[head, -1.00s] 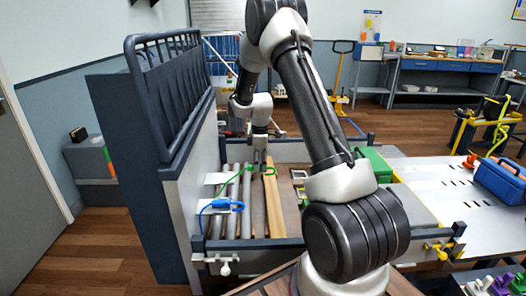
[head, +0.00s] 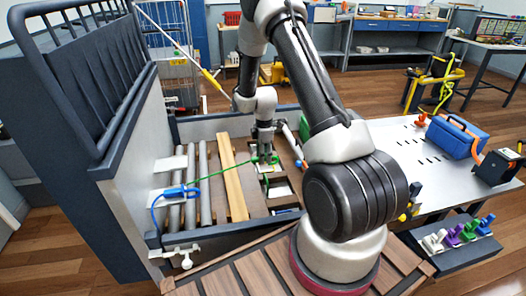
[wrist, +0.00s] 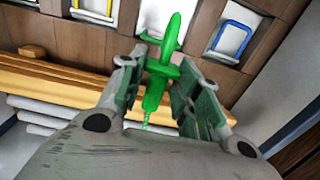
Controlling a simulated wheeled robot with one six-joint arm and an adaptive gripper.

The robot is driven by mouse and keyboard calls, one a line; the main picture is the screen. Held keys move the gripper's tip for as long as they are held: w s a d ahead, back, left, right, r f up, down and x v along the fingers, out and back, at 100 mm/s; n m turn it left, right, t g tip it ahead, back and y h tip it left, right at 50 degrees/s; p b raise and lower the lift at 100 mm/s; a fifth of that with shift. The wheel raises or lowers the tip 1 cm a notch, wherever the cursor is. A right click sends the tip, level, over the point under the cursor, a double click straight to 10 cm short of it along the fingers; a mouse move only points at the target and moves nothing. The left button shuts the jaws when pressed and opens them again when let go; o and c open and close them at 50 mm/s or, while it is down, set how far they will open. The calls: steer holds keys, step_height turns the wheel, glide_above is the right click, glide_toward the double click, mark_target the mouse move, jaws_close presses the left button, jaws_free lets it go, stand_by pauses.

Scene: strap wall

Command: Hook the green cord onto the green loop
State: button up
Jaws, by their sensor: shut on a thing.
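My gripper (head: 264,158) is shut on the green hook (wrist: 160,75) at the end of the green cord (head: 217,172). The hook stands up between the jaws in the wrist view, its tip showing beyond the fingertips. The cord stretches left from my gripper across the wooden planks in the head view.
A blue loop (wrist: 237,40) sits on another white plate to the right. A blue strap (head: 175,193) lies near the rollers (head: 203,165) at left. Wooden planks (head: 232,178) lie between rollers and plates. A blue toolbox (head: 455,136) stands on the table at right.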

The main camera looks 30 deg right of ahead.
steer(key=shift+s+d+f, duration=0.1)
steer(key=shift+d+f, duration=0.1)
steer(key=shift+f, duration=0.55)
steer(key=shift+d+f, duration=0.15)
steer(key=shift+f, duration=0.6)
steer(key=shift+s+d+f, duration=0.1)
steer(key=shift+d+f, duration=0.1)
steer(key=shift+f, duration=2.9)
steer(key=shift+a, duration=0.3)
steer(key=shift+w+a, duration=0.2)
steer(key=shift+a, duration=0.35)
steer(key=shift+w+a, duration=0.2)
steer(key=shift+a, duration=0.35)
steer(key=shift+a, duration=0.1)
steer(key=shift+w+a, duration=0.3)
steer(key=shift+a, duration=0.4)
